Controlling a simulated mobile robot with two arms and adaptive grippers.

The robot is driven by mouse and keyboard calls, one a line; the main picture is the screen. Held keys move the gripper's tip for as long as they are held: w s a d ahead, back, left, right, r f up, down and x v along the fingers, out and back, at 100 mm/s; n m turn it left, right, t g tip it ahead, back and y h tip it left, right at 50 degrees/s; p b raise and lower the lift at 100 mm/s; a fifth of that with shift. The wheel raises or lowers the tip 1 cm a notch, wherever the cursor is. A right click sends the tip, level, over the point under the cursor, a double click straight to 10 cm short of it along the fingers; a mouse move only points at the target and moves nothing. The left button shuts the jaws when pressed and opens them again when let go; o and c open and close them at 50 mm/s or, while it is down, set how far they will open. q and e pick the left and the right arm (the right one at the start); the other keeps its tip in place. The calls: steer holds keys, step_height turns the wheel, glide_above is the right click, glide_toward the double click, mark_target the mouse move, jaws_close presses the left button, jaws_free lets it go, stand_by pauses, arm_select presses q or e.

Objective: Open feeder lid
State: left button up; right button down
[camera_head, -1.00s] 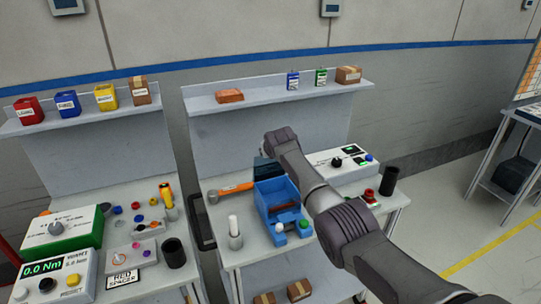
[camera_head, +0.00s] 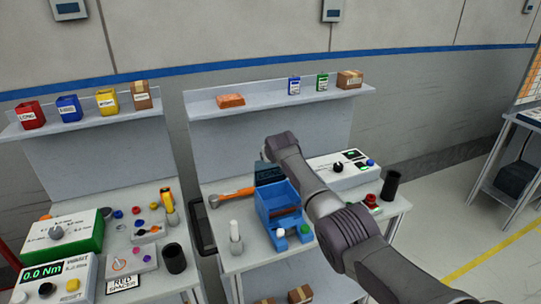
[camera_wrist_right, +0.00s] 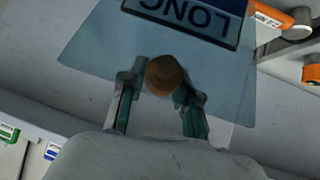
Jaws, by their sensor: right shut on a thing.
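The blue feeder (camera_head: 267,213) stands on the right workbench, with an open-topped bin in front. Its translucent bluish lid (camera_wrist_right: 95,50) carries a dark plate reading LONG and fills the upper middle of the right wrist view. In the head view the lid (camera_head: 268,173) stands raised at the back of the feeder, partly behind my right arm. My right gripper (camera_wrist_right: 160,88) is shut on the lid's round brown knob (camera_wrist_right: 164,74), with a finger on either side. In the head view its fingers are hidden behind the wrist. My left gripper is not in view.
An orange-handled tool (camera_head: 232,194) lies left of the feeder. A white-topped grey holder (camera_head: 236,238) stands at front left. A white control box (camera_head: 340,172) and a black cylinder (camera_head: 391,185) stand to the right. A shelf (camera_head: 280,101) runs above the bench.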

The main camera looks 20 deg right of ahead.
steer(key=shift+s+a+f, duration=0.1)
steer(key=shift+s+f, duration=0.05)
steer(key=shift+f, duration=0.45)
steer(key=c, duration=1)
jaws_free()
steer(key=shift+c, duration=0.2)
steer(key=shift+o, duration=1.2)
steer(key=shift+s+r, duration=0.25)
steer(key=shift+r, duration=0.45)
steer(key=v, duration=1)
steer(key=shift+s, duration=0.15)
